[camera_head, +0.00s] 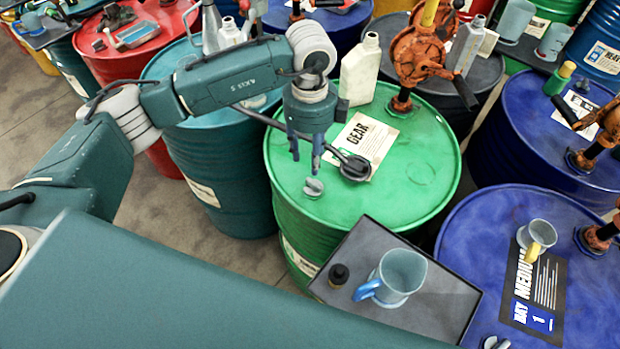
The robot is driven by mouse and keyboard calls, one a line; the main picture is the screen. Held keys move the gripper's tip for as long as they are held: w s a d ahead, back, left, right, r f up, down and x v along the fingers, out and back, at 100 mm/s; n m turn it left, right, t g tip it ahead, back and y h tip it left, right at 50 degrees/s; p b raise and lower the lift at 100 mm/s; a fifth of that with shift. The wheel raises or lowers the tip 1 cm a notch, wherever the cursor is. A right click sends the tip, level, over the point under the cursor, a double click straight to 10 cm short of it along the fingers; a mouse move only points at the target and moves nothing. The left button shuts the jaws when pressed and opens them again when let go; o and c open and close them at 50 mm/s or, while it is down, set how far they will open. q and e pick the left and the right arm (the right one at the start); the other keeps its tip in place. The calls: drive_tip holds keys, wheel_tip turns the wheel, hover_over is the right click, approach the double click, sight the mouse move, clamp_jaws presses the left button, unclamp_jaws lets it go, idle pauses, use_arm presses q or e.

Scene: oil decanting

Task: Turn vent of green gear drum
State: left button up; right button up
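The green gear drum (420,185) stands in the middle of the view, with a paper label reading GEAR (366,143) on its lid. Its vent (313,187) is a small grey cap with a raised grip, near the front left of the lid. My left gripper (305,160) points down just above the vent. Its two fingers are apart with nothing visible between them, and the fingertips look clear of the vent. My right gripper is not in view.
An orange hand pump (418,58) and a pale bottle (360,70) stand at the lid's back. A black round-ended hose (354,167) lies right of the gripper. A dark tray (445,305) with a grey jug (400,275) is in front. Blue drums (590,275) stand right.

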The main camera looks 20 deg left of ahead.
sight(310, 182)
use_arm(q)
wheel_tip(310, 182, down, 9)
drive_tip(key=p, duration=0.3)
drive_tip(key=shift+f, duration=0.1)
drive_tip(key=shift+f+p, duration=0.3)
drive_tip(key=shift+f, duration=0.35)
clamp_jaws()
